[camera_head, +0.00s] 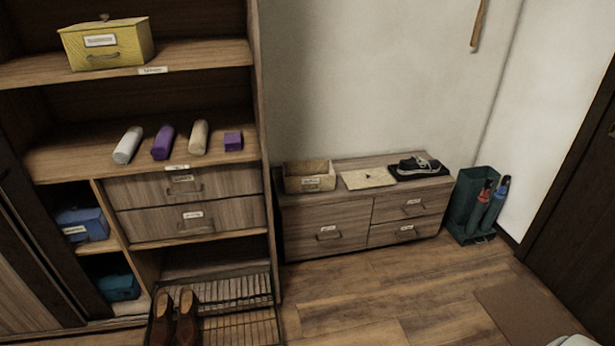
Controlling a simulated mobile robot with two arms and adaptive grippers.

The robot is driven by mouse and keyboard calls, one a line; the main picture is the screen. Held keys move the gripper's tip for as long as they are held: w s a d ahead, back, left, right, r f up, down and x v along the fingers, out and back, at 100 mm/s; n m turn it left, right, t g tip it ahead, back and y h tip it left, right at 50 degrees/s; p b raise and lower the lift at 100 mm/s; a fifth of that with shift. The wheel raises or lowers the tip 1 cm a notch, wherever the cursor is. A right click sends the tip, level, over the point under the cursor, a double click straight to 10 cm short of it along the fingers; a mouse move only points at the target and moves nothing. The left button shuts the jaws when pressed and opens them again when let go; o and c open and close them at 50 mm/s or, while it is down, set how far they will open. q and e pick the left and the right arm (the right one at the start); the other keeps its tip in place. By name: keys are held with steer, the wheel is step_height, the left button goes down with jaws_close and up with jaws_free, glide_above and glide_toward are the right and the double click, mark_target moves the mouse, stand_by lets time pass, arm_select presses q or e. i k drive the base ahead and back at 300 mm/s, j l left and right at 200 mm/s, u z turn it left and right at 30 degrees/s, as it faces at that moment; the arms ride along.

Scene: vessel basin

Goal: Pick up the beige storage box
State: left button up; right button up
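An open beige box (310,183) with a small label on its front stands on the left end of the low wooden cabinet (325,237). It is the likeliest beige storage box here. It stands upright, close to the side of the tall shelf. Its inside is only partly visible. Neither of my grippers is in view, so nothing shows them near the box.
A beige sheet (368,178) and a dark shoe (418,164) lie right of the box. The tall shelf (262,130) holds a yellow lidded box (107,45) and several small items. Brown shoes (187,318) stand low. A green umbrella stand (467,205) is right. Floor before the cabinet is clear.

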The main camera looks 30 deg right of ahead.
mark_target(309, 178)
steer(key=i+l, duration=0.15)
steer(key=l, duration=0.15)
steer(key=i+l+u, duration=0.1)
steer(key=l, duration=0.25)
steer(key=i+l, duration=0.25)
steer(key=i+l+u, duration=0.1)
steer(key=l, duration=0.3)
steer(key=i+l, duration=0.15)
steer(key=l, duration=0.2)
steer(key=i+l+u, duration=0.1)
steer(key=l, duration=0.25)
steer(key=i+l, duration=0.2)
steer(key=l, duration=0.15)
steer(key=j+u, duration=0.05)
